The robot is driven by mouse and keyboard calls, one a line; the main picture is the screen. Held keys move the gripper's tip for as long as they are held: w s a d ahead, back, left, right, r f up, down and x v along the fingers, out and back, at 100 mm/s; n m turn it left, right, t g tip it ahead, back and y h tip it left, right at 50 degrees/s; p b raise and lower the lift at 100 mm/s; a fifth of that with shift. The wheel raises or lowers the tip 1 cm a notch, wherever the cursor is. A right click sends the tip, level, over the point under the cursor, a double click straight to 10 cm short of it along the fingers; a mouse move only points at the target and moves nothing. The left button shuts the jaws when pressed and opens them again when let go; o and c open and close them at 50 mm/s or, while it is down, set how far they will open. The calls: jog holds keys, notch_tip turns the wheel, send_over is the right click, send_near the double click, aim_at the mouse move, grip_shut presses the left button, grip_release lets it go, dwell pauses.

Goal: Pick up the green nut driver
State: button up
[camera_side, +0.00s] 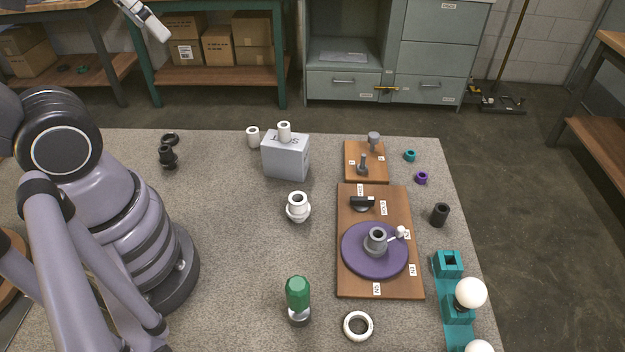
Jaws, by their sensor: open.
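The green nut driver (298,293) stands upright on the grey table near its front edge, its rounded green handle on top. Its lower end sits in a small grey holder (299,317), so its tip is hidden. My gripper (152,22) shows only in part at the top left edge of the picture. It is open, high up and far from the nut driver, with nothing seen in it.
A white ring (358,326) lies right of the nut driver. A wooden board (380,287) with a purple disc (363,262) is beyond it. A teal holder (447,264) with white bulbs stands at the right edge. A white fitting (298,207) and a grey box (286,158) stand farther back.

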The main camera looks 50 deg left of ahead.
jog(key=n+g+h, duration=0.8)
jog(key=g+h, duration=0.5)
jog(key=g, duration=0.2)
send_near(298, 289)
notch_tip(298, 289, up, 10)
jog(key=s+a, duration=0.2)
jog(key=s, duration=0.1)
jog(key=d+f+n+t+h, duration=0.25)
jog(key=f+n, duration=0.25)
jog(key=f, duration=0.9)
jog(key=shift+h, duration=0.55)
jog(key=shift+w+x, duration=0.2)
jog(key=shift+x, duration=3.3)
jog(key=shift+d+r+g, duration=0.1)
jog(key=shift+r+g, duration=0.05)
jog(key=shift+g, duration=0.1)
grip_shut()
